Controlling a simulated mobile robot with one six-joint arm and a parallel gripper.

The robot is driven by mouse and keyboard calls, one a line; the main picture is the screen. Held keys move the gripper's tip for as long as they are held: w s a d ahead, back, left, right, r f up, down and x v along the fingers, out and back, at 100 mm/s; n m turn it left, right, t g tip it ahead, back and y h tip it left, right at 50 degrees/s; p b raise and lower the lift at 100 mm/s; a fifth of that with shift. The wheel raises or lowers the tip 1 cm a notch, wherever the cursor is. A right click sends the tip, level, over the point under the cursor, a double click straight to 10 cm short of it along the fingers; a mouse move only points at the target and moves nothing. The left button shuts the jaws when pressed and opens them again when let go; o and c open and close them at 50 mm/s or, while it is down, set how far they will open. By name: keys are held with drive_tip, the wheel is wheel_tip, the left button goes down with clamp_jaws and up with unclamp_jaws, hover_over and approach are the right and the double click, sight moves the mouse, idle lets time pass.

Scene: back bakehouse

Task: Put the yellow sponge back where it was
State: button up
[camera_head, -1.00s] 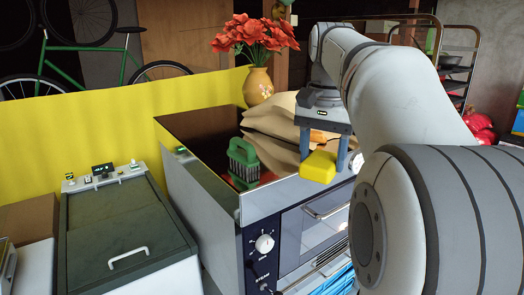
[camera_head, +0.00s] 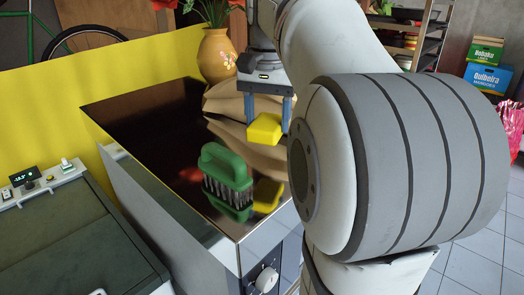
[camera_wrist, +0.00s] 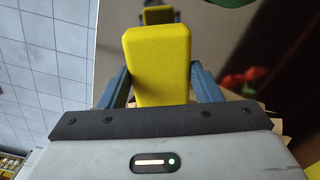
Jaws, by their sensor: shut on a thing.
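The yellow sponge (camera_head: 265,129) is a block held between the two fingers of my gripper (camera_head: 268,112). My gripper is shut on it, above the dark glossy top of the oven (camera_head: 135,110). A yellow patch below the sponge looks like its reflection, with a gap between them, so it is held up off the surface. In the wrist view the sponge (camera_wrist: 157,65) stands between the blue-grey fingers (camera_wrist: 160,88), with a smaller yellow patch beyond it.
A green-handled brush (camera_head: 226,175) stands on the oven top, left of and nearer than the sponge. A yellow vase (camera_head: 216,55) with flowers stands farther back. The left part of the oven top is bare.

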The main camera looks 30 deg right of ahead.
sight(268, 122)
drive_tip(key=f, duration=0.7)
drive_tip(key=shift+s+f+p, duration=0.2)
drive_tip(key=shift+f+p, duration=0.15)
drive_tip(key=o, duration=0.9)
drive_tip(key=shift+r, duration=0.1)
wheel_tip(268, 122, up, 12)
drive_tip(key=shift+f, duration=0.1)
